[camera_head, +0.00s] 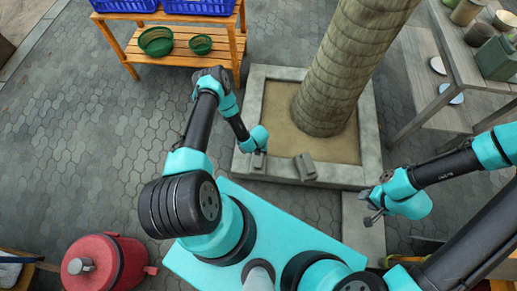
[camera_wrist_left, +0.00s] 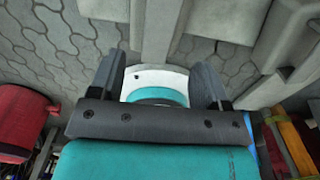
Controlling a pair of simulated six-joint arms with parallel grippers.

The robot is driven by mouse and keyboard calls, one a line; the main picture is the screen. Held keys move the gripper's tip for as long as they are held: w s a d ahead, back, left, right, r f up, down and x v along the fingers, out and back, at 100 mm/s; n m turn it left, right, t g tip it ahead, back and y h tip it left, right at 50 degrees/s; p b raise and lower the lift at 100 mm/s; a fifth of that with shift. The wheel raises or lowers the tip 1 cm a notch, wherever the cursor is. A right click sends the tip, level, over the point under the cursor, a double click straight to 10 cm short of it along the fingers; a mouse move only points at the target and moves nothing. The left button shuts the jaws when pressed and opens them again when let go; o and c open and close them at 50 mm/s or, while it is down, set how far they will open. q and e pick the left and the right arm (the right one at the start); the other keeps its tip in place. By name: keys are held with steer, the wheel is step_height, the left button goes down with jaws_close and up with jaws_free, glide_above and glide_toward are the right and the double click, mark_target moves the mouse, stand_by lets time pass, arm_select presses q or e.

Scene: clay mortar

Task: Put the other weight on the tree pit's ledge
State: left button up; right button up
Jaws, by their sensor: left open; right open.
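A grey block-shaped weight (camera_head: 305,168) sits on the front ledge of the square concrete tree pit (camera_head: 340,176), under the palm trunk. My left gripper (camera_head: 259,158) is over the same ledge, to the left of that weight. A small grey piece shows at its tip; I cannot tell whether it is a second weight or the fingers. In the left wrist view my left gripper (camera_wrist_left: 160,85) has its two dark fingers spread, with nothing clearly held between them. My right gripper (camera_head: 370,204) is open and empty, just right of the pit's front right corner.
A red lidded pot (camera_head: 105,263) stands at the front left. A wooden rack (camera_head: 135,52) with green baskets (camera_head: 156,41) and blue crates (camera_head: 198,7) is behind. A grey table (camera_head: 470,70) with pots stands at the right. Open paving lies at the left.

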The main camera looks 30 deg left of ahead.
arm_select(q)
step_height(320, 180, up, 3)
steer(key=shift+r, duration=0.1)
stand_by(0.6)
steer(key=s+d+r+n+h, duration=0.1)
steer(key=s+d+r+n, duration=0.1)
steer(key=r+n, duration=0.9)
steer(key=s+d+r+n+h, duration=0.1)
steer(key=s+r+n, duration=0.4)
steer(key=r+n, duration=0.6)
steer(key=s+d+r+n+h, duration=0.1)
steer(key=s+d+r+n, duration=0.2)
steer(key=r+n, duration=0.7)
steer(key=shift+s+r+n+t+h, duration=0.4)
steer(key=shift+s+n, duration=0.15)
steer(key=shift+n, duration=0.05)
